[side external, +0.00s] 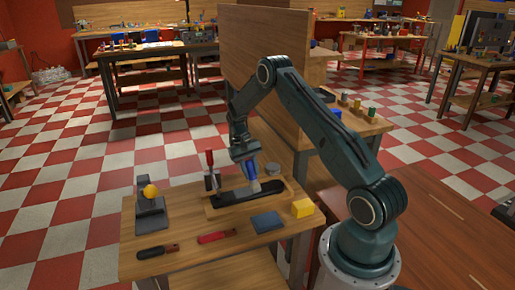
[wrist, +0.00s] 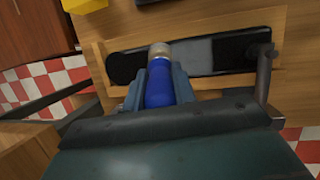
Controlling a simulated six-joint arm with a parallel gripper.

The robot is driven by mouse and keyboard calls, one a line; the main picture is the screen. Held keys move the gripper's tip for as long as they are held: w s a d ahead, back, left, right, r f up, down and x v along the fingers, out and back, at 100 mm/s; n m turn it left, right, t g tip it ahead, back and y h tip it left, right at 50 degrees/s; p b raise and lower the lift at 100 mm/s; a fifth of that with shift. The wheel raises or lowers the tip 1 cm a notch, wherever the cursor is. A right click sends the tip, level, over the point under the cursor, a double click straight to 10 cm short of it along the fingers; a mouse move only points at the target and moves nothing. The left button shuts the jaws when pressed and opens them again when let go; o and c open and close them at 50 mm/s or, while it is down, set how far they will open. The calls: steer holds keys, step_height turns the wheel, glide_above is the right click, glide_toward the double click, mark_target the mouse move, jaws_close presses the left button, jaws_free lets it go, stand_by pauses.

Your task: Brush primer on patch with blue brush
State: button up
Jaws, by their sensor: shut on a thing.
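My gripper (side external: 248,163) is shut on the blue brush (side external: 251,171), which points down over a black panel (side external: 232,197). In the wrist view the blue handle (wrist: 164,92) sits between my two fingers. The brush's pale end (wrist: 159,50) overlaps the panel (wrist: 124,66) there. In the side view the brush's lower end is at the panel; whether it touches is unclear. A greyer rectangular area, perhaps the patch (wrist: 197,52), shows on the panel just right of the brush end. The panel lies in a shallow wooden tray (side external: 219,213).
A red-handled clamp (side external: 210,162) stands at the panel's left end. A round tin (side external: 272,168) is behind the panel. A yellow block (side external: 302,208), blue-grey pad (side external: 267,221), red-handled tool (side external: 217,236) and dark-handled tool (side external: 157,251) lie in front. A stand with an orange ball (side external: 151,191) is left.

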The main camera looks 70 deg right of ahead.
steer(key=shift+s+d, duration=0.35)
steer(key=shift+s+a, duration=0.1)
steer(key=shift+a, duration=0.05)
steer(key=shift+w+a, duration=3.8)
steer(key=shift+s+d, duration=3.85)
steer(key=shift+d, duration=0.05)
steer(key=shift+r, duration=4.05)
steer(key=shift+d, duration=0.1)
steer(key=shift+w+d, duration=0.2)
steer(key=shift+d, duration=0.75)
steer(key=shift+f, duration=0.1)
